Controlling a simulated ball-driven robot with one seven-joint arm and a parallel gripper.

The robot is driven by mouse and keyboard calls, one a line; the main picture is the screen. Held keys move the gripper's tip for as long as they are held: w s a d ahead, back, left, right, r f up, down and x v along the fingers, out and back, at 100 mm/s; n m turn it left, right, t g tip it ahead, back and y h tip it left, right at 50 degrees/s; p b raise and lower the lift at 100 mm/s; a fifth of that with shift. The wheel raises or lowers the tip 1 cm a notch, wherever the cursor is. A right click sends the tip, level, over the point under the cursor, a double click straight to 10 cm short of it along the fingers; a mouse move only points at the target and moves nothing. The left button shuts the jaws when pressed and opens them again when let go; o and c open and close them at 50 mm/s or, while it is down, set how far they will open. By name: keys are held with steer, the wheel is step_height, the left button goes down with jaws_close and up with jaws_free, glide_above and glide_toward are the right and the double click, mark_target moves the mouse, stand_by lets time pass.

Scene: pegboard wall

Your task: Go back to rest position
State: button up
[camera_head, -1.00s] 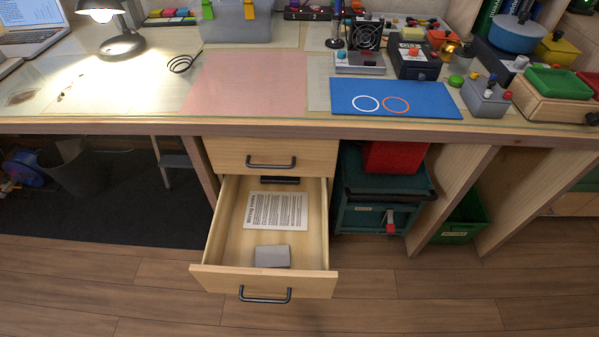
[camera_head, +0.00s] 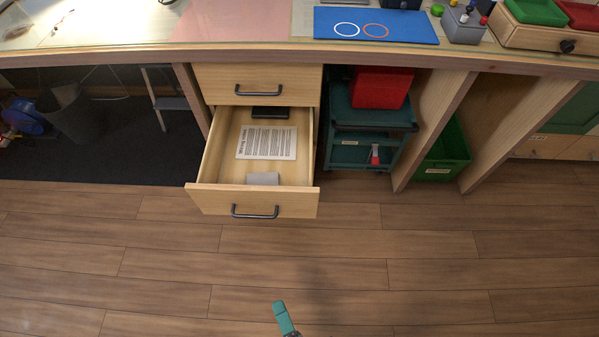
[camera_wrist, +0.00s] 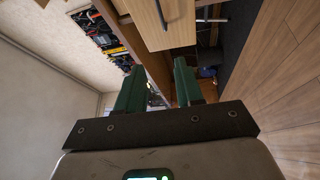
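My gripper shows in the wrist view (camera_wrist: 160,82) as two green fingers held apart with nothing between them, so it is open and empty. In the head view, a teal finger (camera_head: 284,318) pokes in at the bottom edge, over the floor and in front of the drawer, apart from it. The rest of my gripper is out of that view. The lower drawer (camera_head: 252,200) stands pulled out. It holds a printed sheet (camera_head: 267,143), a grey block (camera_head: 263,178) and a dark flat item (camera_head: 270,112) at the back.
The upper drawer (camera_head: 290,76) is shut. The desk edge (camera_head: 440,55) runs across above. A teal cabinet (camera_head: 362,150) with a red box (camera_head: 380,88) and a green bin (camera_head: 445,150) stand under the desk. The wooden floor (camera_head: 430,270) in front is clear.

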steer(key=w+a+r+m+g+y, duration=0.2)
steer(key=w+m+g, duration=0.25)
steer(key=w, duration=0.25)
steer(key=w+d+r+m+g+h, duration=0.1)
steer(key=w+d+m+g+h, duration=0.3)
steer(key=d, duration=0.5)
steer(key=s+d+r+m+g+h, duration=0.4)
steer(key=s+d+m, duration=0.3)
steer(key=d, duration=0.5)
steer(key=s+d+r+m+g+h, duration=0.2)
steer(key=s+d+r+m+g, duration=0.35)
steer(key=d, duration=0.75)
step_height(320, 180, up, 22)
steer(key=m+t+p, duration=0.1)
steer(key=p, duration=2)
steer(key=shift+s+a+f+m+p, duration=0.2)
steer(key=shift+s+f+m+p, duration=0.1)
steer(key=shift+s+p, duration=0.1)
